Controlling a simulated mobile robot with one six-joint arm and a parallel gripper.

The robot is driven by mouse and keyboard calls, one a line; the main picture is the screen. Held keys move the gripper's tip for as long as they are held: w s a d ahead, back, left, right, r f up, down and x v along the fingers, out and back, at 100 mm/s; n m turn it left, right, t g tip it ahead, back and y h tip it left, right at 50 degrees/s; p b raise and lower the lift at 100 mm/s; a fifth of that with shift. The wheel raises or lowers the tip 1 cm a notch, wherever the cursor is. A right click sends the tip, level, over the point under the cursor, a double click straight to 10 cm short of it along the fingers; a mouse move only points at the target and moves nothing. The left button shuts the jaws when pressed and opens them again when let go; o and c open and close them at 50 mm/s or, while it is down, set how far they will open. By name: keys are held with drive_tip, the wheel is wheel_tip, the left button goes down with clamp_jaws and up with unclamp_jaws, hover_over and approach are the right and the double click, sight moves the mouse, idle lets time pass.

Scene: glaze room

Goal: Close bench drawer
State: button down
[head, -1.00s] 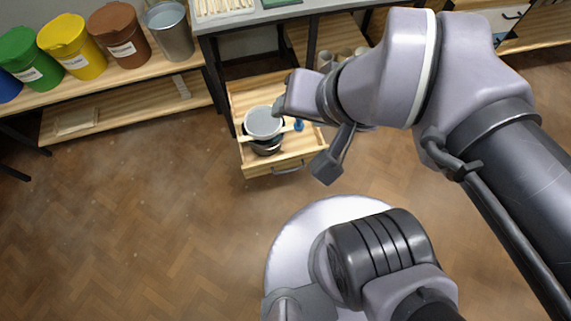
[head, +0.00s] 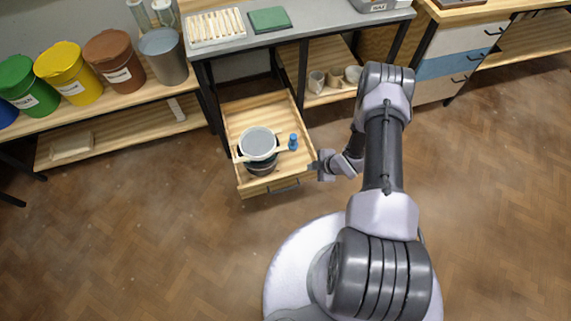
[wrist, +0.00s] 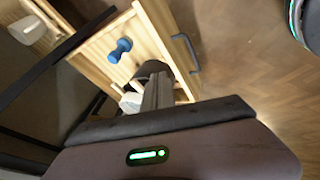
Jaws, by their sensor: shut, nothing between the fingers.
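The wooden bench drawer (head: 247,187) is pulled out from under the grey-topped bench, with a grey bar handle (head: 284,187) on its front. In the wrist view its handle (wrist: 185,51) shows right of the fingers. Inside are a grey round sieve-like vessel (head: 258,142) on a stick, a darker bowl (head: 262,168) below it, and a blue item (head: 293,142), also in the wrist view (wrist: 119,50). My gripper (head: 315,166) is shut and empty beside the drawer's front right corner. In the wrist view its dark fingers (wrist: 153,72) overlap the drawer front; contact is unclear.
Coloured buckets line the left shelf. The wooden floor before the drawer is clear.

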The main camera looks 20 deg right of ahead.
drive_tip(key=s+a+f+n+y, duration=0.2)
drive_tip(key=s+a+f, duration=0.3)
drive_tip(key=f, duration=0.1)
drive_tip(key=b, duration=0.5)
approach(281, 180)
wheel_tip(281, 180, down, 3)
drive_tip(key=s+a, duration=0.1)
drive_tip(key=s, duration=0.2)
drive_tip(key=w, duration=0.1)
drive_tip(key=w+b, duration=0.1)
drive_tip(key=w+f+b, duration=0.1)
drive_tip(key=shift+w+a+f, duration=0.1)
drive_tip(key=shift+w+a, duration=0.3)
drive_tip(key=shift+w, duration=0.55)
drive_tip(key=shift+r, duration=0.25)
